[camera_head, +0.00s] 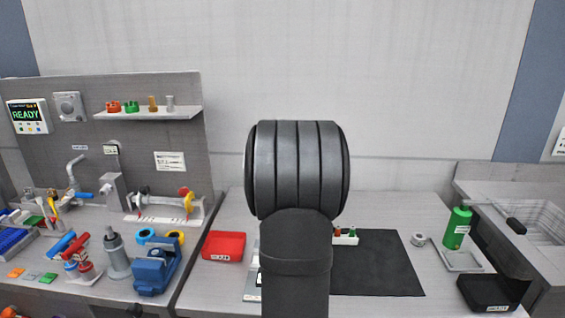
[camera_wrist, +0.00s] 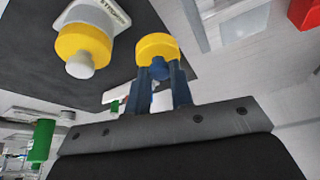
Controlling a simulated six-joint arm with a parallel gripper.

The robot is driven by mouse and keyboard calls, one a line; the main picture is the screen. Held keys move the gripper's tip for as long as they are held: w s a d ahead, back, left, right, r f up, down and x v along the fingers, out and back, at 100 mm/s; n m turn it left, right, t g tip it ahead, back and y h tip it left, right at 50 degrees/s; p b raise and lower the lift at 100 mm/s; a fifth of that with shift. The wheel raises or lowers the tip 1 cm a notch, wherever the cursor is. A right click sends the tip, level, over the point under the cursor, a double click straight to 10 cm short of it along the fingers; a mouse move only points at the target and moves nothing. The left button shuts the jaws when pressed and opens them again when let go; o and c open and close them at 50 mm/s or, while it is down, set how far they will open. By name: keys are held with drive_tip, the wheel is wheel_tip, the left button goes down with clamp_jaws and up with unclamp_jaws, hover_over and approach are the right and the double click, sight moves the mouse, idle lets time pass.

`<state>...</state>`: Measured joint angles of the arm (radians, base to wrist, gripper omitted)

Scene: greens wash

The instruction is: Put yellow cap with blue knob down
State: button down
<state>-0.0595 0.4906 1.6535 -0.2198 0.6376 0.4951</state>
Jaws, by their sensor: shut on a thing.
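The yellow cap with blue knob (camera_wrist: 157,45) is in my gripper (camera_wrist: 159,72) in the wrist view. The two dark blue fingers are shut on its blue knob, with the yellow disc beyond the fingertips. A second yellow cap, with a white knob (camera_wrist: 80,65), is beside it to the left, at a white labelled holder (camera_wrist: 98,14) on the dark mat (camera_wrist: 35,40); the held cap appears apart from it. In the head view my own arm hides the gripper and the held cap.
The black mat (camera_head: 385,270) has a white rack (camera_head: 345,241) with small red and green pieces. A red tray (camera_head: 223,246) is left of the mat. A green bottle (camera_head: 457,227), grey ring (camera_head: 419,240) and black tray (camera_head: 488,294) are right. The mat's right part is clear.

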drive_tip(key=w+a+r+n+y, duration=0.1)
drive_tip(key=a+r+n, duration=0.1)
drive_tip(key=a+r, duration=0.3)
drive_tip(key=a+r+n, duration=0.1)
drive_tip(key=a+r, duration=0.1)
drive_tip(key=a, duration=0.6)
drive_tip(key=a+f, duration=0.2)
drive_tip(key=a, duration=0.1)
drive_tip(key=w+a+f, duration=0.1)
drive_tip(key=a+f, duration=0.1)
drive_tip(key=a, duration=0.2)
drive_tip(key=w+a+f, duration=0.1)
drive_tip(key=a+f, duration=0.1)
drive_tip(key=a, duration=0.1)
drive_tip(key=shift+w+a, duration=0.1)
drive_tip(key=shift+a, duration=0.05)
drive_tip(key=shift+a+f, duration=0.15)
drive_tip(key=shift+a, duration=0.05)
drive_tip(key=shift+a+f, duration=0.1)
drive_tip(key=shift+f, duration=1.95)
drive_tip(key=c, duration=1.7)
unclamp_jaws()
drive_tip(key=shift+f, duration=0.15)
drive_tip(key=o, duration=0.4)
drive_tip(key=shift+o, duration=0.2)
